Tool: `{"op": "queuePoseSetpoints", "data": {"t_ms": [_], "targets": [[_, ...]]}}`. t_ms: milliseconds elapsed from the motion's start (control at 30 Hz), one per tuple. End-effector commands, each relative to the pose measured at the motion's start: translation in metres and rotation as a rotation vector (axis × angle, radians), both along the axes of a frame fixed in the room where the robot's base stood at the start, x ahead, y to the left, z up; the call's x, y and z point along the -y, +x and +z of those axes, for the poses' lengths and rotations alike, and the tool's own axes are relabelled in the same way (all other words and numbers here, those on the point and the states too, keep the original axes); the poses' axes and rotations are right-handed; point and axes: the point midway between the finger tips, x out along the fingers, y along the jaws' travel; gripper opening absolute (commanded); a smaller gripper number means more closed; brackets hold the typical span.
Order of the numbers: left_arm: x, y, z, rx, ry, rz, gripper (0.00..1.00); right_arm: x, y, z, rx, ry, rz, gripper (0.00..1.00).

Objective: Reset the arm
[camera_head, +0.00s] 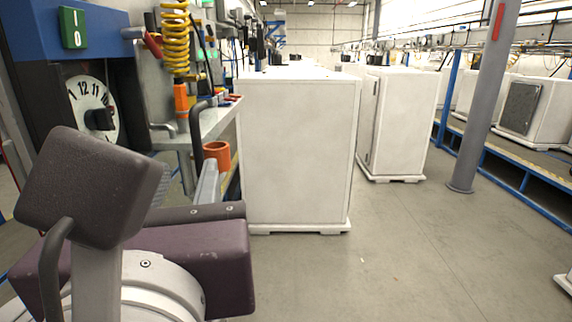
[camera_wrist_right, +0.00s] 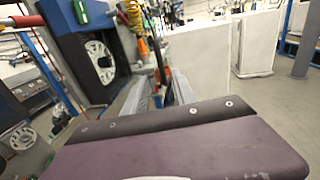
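My right gripper (camera_head: 186,178) is in the lower left of the head view, in front of the station, with its dark purple body partly behind my own arm parts. The right wrist view shows its two grey ribbed fingers (camera_wrist_right: 162,88) standing apart with nothing visible between them. It is open. My left gripper is not in view.
A grey shelf (camera_head: 215,120) with an orange cup (camera_head: 217,154) and a yellow coiled hose (camera_head: 175,40) lies beyond the gripper. A large white cabinet (camera_head: 295,150) stands right of it. A grey pole (camera_head: 483,100) is farther right. The floor (camera_head: 400,250) at the lower right is mostly clear.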

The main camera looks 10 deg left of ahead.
Motion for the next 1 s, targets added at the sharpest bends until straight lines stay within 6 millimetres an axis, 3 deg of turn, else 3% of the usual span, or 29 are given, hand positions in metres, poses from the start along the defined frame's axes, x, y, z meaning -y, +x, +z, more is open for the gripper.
{"op": "queuePoseSetpoints", "data": {"t_ms": [367, 467, 567, 667, 800, 900, 1000], "targets": [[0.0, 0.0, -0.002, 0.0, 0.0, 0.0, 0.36, 0.003, -0.007, 0.0, 0.0, -0.001, -0.002, 0.33], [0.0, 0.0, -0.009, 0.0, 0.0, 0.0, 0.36, 0.012, 0.011, -0.007, 0.0, -0.001, -0.061, 0.33], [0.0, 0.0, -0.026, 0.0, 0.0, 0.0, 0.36, 0.044, 0.062, -0.026, 0.001, -0.005, -0.231, 0.33], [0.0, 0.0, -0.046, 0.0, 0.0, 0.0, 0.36, 0.096, 0.122, -0.061, -0.005, -0.061, -0.465, 0.33], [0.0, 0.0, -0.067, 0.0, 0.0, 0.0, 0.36, 0.173, 0.184, -0.143, -0.132, -0.181, -0.723, 0.33], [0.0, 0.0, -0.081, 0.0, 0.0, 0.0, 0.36, 0.229, 0.211, -0.213, -0.276, -0.196, -0.865, 0.33], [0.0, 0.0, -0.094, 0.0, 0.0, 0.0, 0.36, 0.285, 0.22, -0.289, -0.44, -0.136, -0.999, 0.33]]}}
